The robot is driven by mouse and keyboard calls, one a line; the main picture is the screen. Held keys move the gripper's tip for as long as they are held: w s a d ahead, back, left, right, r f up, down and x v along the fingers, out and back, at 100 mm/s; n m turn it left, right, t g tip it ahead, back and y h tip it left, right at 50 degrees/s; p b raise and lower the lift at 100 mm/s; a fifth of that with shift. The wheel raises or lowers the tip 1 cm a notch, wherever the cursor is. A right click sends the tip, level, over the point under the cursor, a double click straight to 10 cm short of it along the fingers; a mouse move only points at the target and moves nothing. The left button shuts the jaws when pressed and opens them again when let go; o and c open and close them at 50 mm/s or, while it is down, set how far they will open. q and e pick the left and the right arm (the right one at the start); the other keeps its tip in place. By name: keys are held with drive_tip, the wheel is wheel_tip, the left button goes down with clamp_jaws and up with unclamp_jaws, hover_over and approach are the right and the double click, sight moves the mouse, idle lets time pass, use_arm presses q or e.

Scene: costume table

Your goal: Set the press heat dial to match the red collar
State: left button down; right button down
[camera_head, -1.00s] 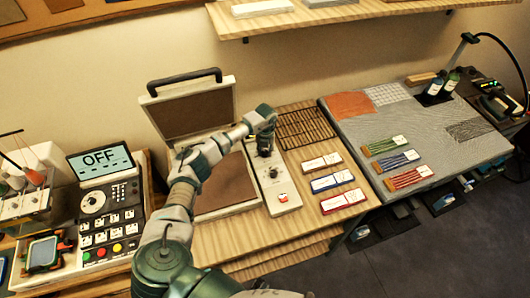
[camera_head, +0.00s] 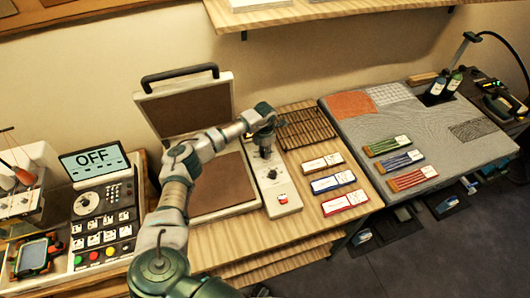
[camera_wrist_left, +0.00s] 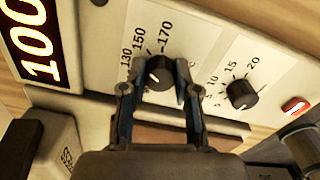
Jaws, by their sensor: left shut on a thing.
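The heat dial (camera_wrist_left: 159,71) is a black knob on a pale panel, with 130, 150 and 170 marked around it in the left wrist view. My left gripper (camera_wrist_left: 157,88) has one finger on each side of the knob and is shut on it. In the head view my left gripper (camera_head: 264,147) is over the press control panel (camera_head: 276,187) and hides the dial there. A red-edged labelled strip (camera_head: 345,202) lies on the wooden table; another red one (camera_head: 412,179) lies on the grey mat. I cannot tell which is the red collar. My right gripper is not in view.
A lit display (camera_wrist_left: 37,45) reads 100. A second black knob (camera_wrist_left: 242,95), marked up to 20, and a red switch (camera_wrist_left: 295,105) are beside the dial. The open press lid (camera_head: 188,105) stands behind my arm. A wire rack (camera_head: 305,129) lies right of the panel.

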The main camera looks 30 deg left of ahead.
sight(264, 151)
use_arm(q)
drive_tip(key=shift+s+f+m, duration=0.2)
drive_tip(key=shift+m, duration=0.6)
drive_tip(key=c, duration=0.8)
unclamp_jaws()
drive_tip(key=shift+a, duration=0.1)
drive_tip(key=shift+c, duration=0.2)
drive_tip(key=shift+w, duration=0.1)
drive_tip(key=shift+r, duration=0.1)
drive_tip(key=shift+r, duration=0.1)
wheel_tip(264, 151, up, 12)
drive_tip(key=shift+f, duration=0.2)
